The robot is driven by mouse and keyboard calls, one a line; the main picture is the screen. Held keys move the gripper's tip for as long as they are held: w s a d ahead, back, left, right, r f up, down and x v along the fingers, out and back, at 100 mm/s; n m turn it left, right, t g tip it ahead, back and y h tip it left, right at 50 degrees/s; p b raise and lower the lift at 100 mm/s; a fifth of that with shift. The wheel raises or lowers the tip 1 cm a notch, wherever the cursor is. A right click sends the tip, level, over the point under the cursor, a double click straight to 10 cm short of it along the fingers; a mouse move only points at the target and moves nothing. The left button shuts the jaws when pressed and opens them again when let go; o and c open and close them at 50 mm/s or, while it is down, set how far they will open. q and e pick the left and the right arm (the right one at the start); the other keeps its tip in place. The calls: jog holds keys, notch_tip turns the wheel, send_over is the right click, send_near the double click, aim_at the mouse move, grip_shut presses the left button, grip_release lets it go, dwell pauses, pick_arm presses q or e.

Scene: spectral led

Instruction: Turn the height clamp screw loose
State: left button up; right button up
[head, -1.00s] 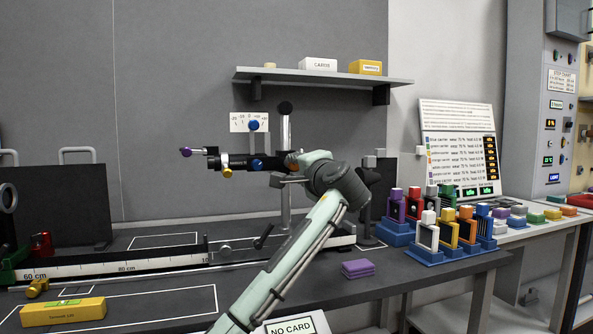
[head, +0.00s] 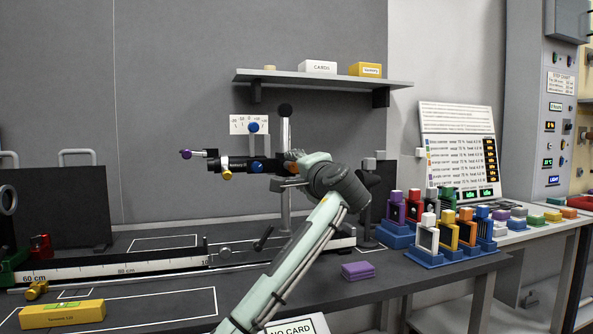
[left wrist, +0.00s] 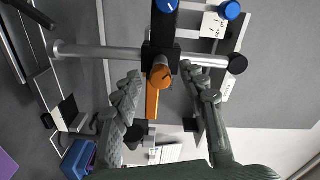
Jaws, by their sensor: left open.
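The height clamp screw, an orange knob with an orange bar (left wrist: 160,76), sits on a black block on the metal post in the left wrist view. A bit of orange also shows beside my gripper in the head view (head: 292,157). My left gripper (left wrist: 159,78) is open, with one fingertip on each side of the knob. Gaps show between the fingers and the knob, and I cannot tell whether either touches it. In the head view my left gripper (head: 286,170) is at the post and partly hides the clamp. My right gripper is not in view.
A black horizontal tube with a blue knob (head: 256,166) and a yellow knob (head: 227,176) extends left from the post (head: 286,130). A long scaled rail (head: 130,270) lies below. A shelf (head: 320,76) is above. Colored carriers (head: 428,236) stand at right.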

pick_arm(q)
jog(key=v, duration=1.2)
